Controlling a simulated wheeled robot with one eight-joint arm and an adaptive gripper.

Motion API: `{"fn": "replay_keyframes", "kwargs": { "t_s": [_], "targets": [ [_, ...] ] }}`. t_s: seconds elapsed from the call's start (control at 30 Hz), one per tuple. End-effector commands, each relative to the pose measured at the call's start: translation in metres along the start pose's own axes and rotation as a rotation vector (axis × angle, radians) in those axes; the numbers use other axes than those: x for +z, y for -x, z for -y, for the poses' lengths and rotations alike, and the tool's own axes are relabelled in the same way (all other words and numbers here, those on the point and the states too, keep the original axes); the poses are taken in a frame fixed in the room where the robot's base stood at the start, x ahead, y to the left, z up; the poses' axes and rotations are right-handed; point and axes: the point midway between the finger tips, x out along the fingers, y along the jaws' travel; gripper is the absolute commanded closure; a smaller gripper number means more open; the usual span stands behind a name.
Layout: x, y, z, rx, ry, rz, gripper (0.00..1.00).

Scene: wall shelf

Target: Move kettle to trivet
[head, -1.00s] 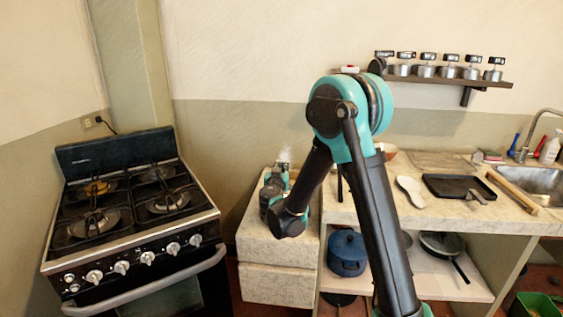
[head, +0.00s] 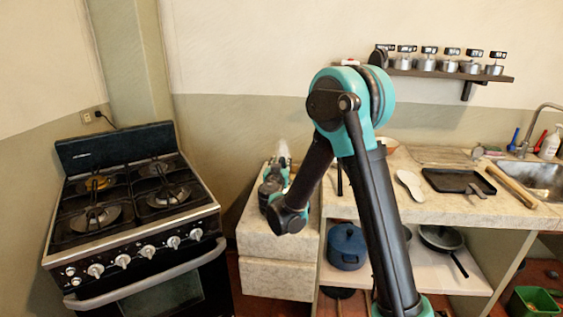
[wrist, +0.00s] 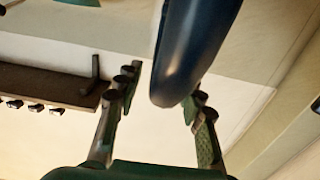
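My gripper (wrist: 162,90) is open in the wrist view, its two fingers apart on either side of a smooth dark blue curved piece (wrist: 185,65). This piece looks like part of the kettle, perhaps its handle, with a gap showing to each finger. In the head view my gripper (head: 273,183) is over the left stone counter, near the wall, partly behind my arm. A faint whitish wisp, like steam, rises behind it. The kettle's body cannot be made out in the head view. I cannot pick out the trivet in either view.
A black stove (head: 135,215) stands on the left. The stone counter (head: 375,207) on the right holds a black tray (head: 457,182) and a white spoon-shaped piece (head: 409,186). A blue pot (head: 347,248) sits beneath it. A wall shelf (head: 450,76) bears several small pots.

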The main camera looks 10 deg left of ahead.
Motion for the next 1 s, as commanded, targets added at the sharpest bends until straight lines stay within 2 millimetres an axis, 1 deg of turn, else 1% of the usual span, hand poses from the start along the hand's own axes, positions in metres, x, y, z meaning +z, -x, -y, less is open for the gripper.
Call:
{"fn": "replay_keyframes", "kwargs": {
  "t_s": [0.03,0.2,0.4,0.5,0.6,0.8,0.87,0.93,0.97,1.0],
  "targets": [
    [0.000,0.010,0.001,-0.003,0.000,0.000,0.61],
    [0.000,0.045,0.001,-0.004,0.000,0.000,0.61],
    [0.000,0.083,0.001,-0.004,0.000,0.000,0.61],
    [0.000,0.096,0.001,-0.003,0.000,0.000,0.61],
    [0.000,0.103,0.000,-0.002,0.000,0.000,0.61],
    [0.000,0.108,-0.002,0.002,0.001,0.002,0.61],
    [0.001,0.107,-0.009,0.014,0.005,0.013,0.61],
    [0.003,0.104,-0.029,0.048,0.018,0.047,0.61],
    [0.004,0.103,-0.042,0.070,0.027,0.070,0.61],
    [0.007,0.102,-0.064,0.104,0.040,0.109,0.61]
  ]
}}
